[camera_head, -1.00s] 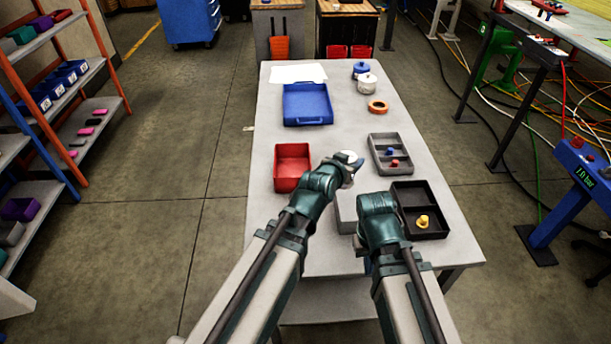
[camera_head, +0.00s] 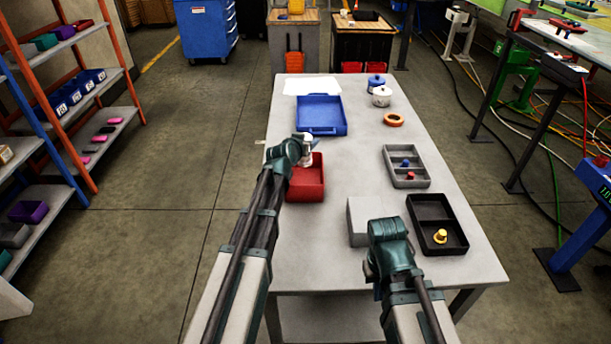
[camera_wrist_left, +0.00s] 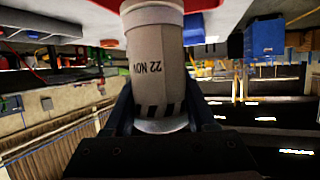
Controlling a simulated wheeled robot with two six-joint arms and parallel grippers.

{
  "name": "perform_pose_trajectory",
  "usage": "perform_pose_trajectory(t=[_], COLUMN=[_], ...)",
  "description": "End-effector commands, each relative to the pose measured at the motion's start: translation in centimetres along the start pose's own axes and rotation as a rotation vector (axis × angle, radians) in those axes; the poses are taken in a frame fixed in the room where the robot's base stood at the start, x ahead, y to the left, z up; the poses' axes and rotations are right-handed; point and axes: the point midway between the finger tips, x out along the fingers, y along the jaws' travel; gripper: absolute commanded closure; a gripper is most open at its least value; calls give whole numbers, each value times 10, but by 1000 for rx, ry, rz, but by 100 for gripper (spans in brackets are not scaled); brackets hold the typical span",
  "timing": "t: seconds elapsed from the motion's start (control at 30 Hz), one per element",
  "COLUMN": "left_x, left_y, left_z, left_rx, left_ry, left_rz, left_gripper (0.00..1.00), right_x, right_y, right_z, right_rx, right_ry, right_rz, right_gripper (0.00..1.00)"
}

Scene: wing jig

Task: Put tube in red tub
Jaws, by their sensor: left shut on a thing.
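The tube (camera_wrist_left: 160,60) is a pale cylinder printed "22 NOV" in the left wrist view. My left gripper (camera_wrist_left: 160,112) is shut on it, one dark finger on each side. In the head view the tube (camera_head: 307,146) shows as a small pale piece at the end of my left arm, at the back left part of the red tub (camera_head: 308,188). My left wrist hides part of the tub; its visible floor looks empty. I cannot tell the tube's height above the tub. My right gripper (camera_head: 374,281) is over the near table, mostly hidden by its own wrist; its fingers are unclear.
A grey block (camera_head: 362,222) stands beside my right wrist. A black tray (camera_head: 455,212) with a yellow piece and a grey divided tray (camera_head: 393,178) lie at right. A blue tray (camera_head: 325,101), white pot (camera_head: 381,96) and orange ring (camera_head: 393,119) are farther back.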

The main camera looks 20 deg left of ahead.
Motion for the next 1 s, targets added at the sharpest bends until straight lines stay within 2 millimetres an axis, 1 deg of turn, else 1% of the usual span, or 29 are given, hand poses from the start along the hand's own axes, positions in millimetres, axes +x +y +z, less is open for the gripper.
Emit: perform_pose_trajectory(t=[0.03, 0.3, 0.4, 0.57, 0.63, 0.77, 0.9, 1.0], left_x=[4, 20, 22, 22, 23, 28, 35, 37], left_y=[0, 0, 0, 0, 0, 0, 0, 0], left_z=[10, 48, 54, 52, 55, 67, 84, 89], left_rx=[0, 0, 0, 0, 0, 0, 0, 0], left_ry=[0, 0, 0, 0, 0, 0, 0, 0], left_rz=[0, 0, 0, 0, 0, 0, 0, 0], left_gripper=[100, 100, 100, 100, 100, 100, 100, 100], right_x=[11, 52, 58, 56, 59, 72, 90, 96], right_y=[-1, -5, -6, -5, -6, -7, -9, -9], right_z=[-1, -3, -3, -3, -4, -4, -5, -6], right_rx=[0, -1, -1, -1, -1, -1, -1, -1], right_ry=[0, 0, 0, 0, 0, 0, 0, 0], right_rz=[0, 0, 0, 0, 0, 0, 0, 0], right_gripper=[100, 100, 100, 100, 100, 100, 100, 100])
